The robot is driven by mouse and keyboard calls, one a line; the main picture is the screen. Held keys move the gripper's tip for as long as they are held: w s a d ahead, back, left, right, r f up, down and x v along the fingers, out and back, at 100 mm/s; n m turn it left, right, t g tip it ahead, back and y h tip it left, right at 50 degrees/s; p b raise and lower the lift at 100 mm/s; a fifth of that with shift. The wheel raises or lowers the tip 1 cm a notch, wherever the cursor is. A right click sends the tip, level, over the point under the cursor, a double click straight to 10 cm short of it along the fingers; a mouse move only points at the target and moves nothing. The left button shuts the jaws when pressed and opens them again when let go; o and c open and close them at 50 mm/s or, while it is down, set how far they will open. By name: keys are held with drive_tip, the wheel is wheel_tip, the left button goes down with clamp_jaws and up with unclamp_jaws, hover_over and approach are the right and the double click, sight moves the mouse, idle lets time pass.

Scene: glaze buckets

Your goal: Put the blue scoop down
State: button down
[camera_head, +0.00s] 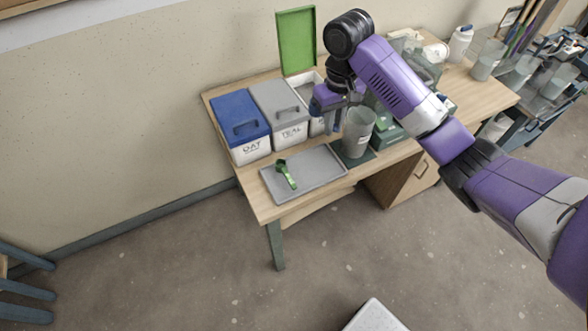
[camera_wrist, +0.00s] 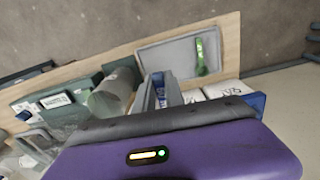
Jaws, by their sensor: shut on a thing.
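My gripper (camera_head: 334,122) is above the table at the front of the open third bin, left of a clear jar. In the wrist view, my gripper (camera_wrist: 162,92) is shut on a narrow blue piece, which I take to be the blue scoop (camera_wrist: 160,86). Most of the scoop is hidden by the fingers and my wrist, so its bowl cannot be made out. A grey tray (camera_head: 325,172) lies at the table's front left, apart from my gripper. A green scoop (camera_head: 287,175) lies on its left part; it also shows in the wrist view (camera_wrist: 201,58).
A blue-lidded bin (camera_head: 240,120) and a grey-lidded bin (camera_head: 283,112) stand behind the tray. The third bin (camera_head: 316,125) has its green lid (camera_head: 297,40) raised. The clear jar (camera_head: 358,132) stands close right of my gripper. The tray's right part is bare.

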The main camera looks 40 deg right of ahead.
drive_tip(key=shift+s+f, duration=0.1)
drive_tip(key=b, duration=0.5)
hover_over(325, 176)
drive_tip(key=shift+n, duration=0.3)
wheel_tip(325, 176, down, 15)
drive_tip(key=shift+r, duration=0.15)
drive_tip(key=shift+f, duration=2.5)
drive_tip(key=shift+f, duration=0.1)
drive_tip(key=c, duration=1.4)
unclamp_jaws()
drive_tip(key=shift+f, duration=0.1)
